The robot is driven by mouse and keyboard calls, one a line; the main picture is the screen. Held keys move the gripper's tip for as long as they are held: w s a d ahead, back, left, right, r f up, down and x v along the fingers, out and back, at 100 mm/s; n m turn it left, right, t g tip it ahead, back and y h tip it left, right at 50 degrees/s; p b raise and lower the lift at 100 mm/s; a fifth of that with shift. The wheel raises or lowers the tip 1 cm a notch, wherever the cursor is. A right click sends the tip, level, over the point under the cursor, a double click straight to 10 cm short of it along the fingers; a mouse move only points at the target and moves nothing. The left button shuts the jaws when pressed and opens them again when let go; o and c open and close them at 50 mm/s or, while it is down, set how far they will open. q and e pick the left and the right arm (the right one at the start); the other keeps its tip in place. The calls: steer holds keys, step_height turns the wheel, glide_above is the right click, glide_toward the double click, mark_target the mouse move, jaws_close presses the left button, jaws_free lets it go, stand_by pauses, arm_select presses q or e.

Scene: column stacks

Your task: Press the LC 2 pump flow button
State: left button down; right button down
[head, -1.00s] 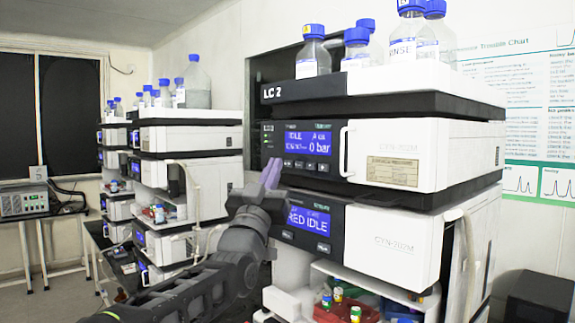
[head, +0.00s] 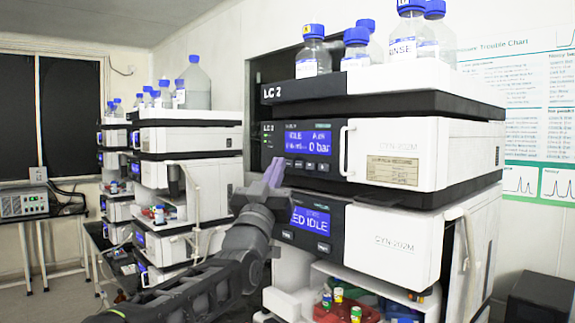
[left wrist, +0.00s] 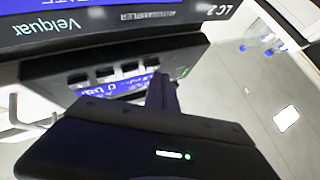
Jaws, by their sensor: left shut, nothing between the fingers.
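The LC 2 pump module (head: 265,140) has a lit blue display (head: 309,143) showing IDLE and 0 bar. A row of several small buttons (head: 305,164) sits under that display; their labels are too small to read, so I cannot tell which is the flow button. My left gripper (head: 274,172) is shut and empty, its purple-tinted fingers pointing up just left of the row's left end. Contact cannot be told. In the left wrist view the button row (left wrist: 105,75) appears upside down, left of the dark fingers (left wrist: 161,95). My right gripper is not in view.
The autosampler module (head: 390,240) sits below the pump, with its own blue display. A white door handle (head: 345,150) stands out right of the pump display. Capped bottles (head: 313,55) stand on top. Another stack (head: 190,140) stands at left.

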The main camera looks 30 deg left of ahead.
arm_select(q)
steer(key=shift+w+d, duration=0.15)
steer(key=shift+w, duration=0.2)
stand_by(0.3)
steer(key=shift+s, duration=0.1)
steer(key=shift+s+a+b, duration=0.25)
steer(key=shift+s+b, duration=0.45)
steer(key=shift+b, duration=0.3)
steer(key=s+b, duration=0.2)
steer(key=s+a+b, duration=0.1)
steer(key=s+b, duration=0.1)
steer(key=shift+s+a, duration=0.2)
steer(key=shift+s, duration=0.2)
stand_by(0.7)
